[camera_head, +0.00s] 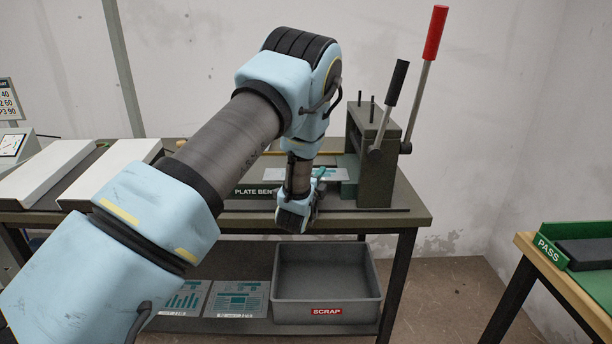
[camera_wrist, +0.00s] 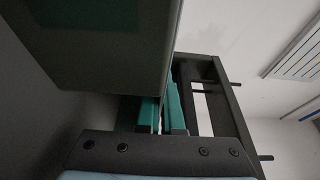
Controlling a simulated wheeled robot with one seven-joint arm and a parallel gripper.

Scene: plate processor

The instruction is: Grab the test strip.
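In the head view my wrist hangs over the front of the bench, beside the plate bender (camera_head: 371,150), and hides most of the gripper. A pale flat piece (camera_head: 335,174) lies at the bender's foot, right of my wrist. It may be the test strip, but I cannot tell. In the wrist view a large grey-green surface (camera_wrist: 100,40) fills the upper left, and a dark frame (camera_wrist: 222,100) stands right of the fingers.
Two levers, red-handled (camera_head: 435,32) and black-handled (camera_head: 397,82), rise from the bender. Pale sloped panels (camera_head: 110,172) lie on the bench at left. A grey scrap bin (camera_head: 327,311) sits on the lower shelf. A PASS tray (camera_head: 565,250) stands on another table at right.

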